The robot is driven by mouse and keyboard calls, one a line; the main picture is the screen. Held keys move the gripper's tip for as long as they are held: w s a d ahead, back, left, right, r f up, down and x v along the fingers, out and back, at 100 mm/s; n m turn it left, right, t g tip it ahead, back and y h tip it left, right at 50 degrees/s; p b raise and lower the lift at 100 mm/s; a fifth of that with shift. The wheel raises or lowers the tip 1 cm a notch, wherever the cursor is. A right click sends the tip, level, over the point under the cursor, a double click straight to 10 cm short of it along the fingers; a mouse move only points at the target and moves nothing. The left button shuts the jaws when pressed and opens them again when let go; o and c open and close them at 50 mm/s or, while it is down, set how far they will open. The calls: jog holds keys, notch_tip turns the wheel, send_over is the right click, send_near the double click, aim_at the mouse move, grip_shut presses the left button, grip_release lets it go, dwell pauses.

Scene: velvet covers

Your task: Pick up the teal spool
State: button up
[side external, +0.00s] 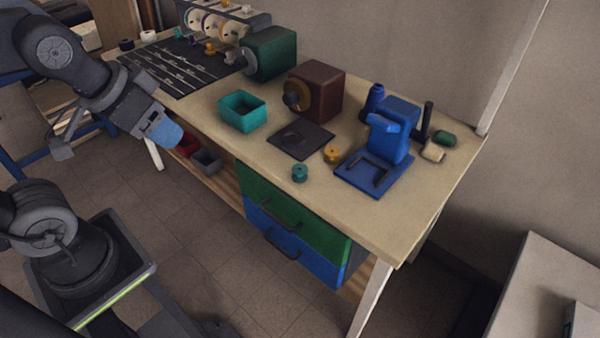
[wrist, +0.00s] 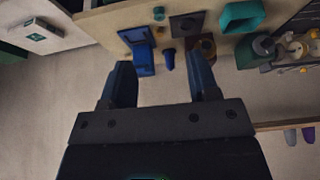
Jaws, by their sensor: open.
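The teal spool (side external: 300,173) stands near the front edge of the table, left of the blue machine's base. It is a tiny shape at the top of the wrist view (wrist: 159,9). A yellow spool (side external: 332,154) stands just behind it and to the right. My gripper (side external: 165,136) is off the left front side of the table, well away from the teal spool. In the wrist view its two dark fingers (wrist: 160,85) are wide apart with nothing between them.
On the table (side external: 390,215) are a teal bin (side external: 242,111), a dark square pad (side external: 301,140), a brown box machine (side external: 318,92), a green machine (side external: 271,53) and a blue machine (side external: 393,130) with a blue cone (side external: 375,100) behind. Green and blue drawers (side external: 290,222) hang under the front edge.

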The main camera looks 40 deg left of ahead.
jog(key=o, duration=0.3)
jog(key=n+g, duration=0.6)
jog(key=n, duration=1.1)
send_over(300, 169)
notch_tip(300, 169, down, 15)
jog(key=f, duration=0.8)
jog(key=shift+w+a+f, duration=0.15)
jog(key=shift+a, duration=0.15)
jog(key=shift+d+f, duration=0.15)
jog(key=shift+f, duration=1.2)
jog(key=shift+d+f, duration=0.1)
jog(key=shift+f, duration=1.2)
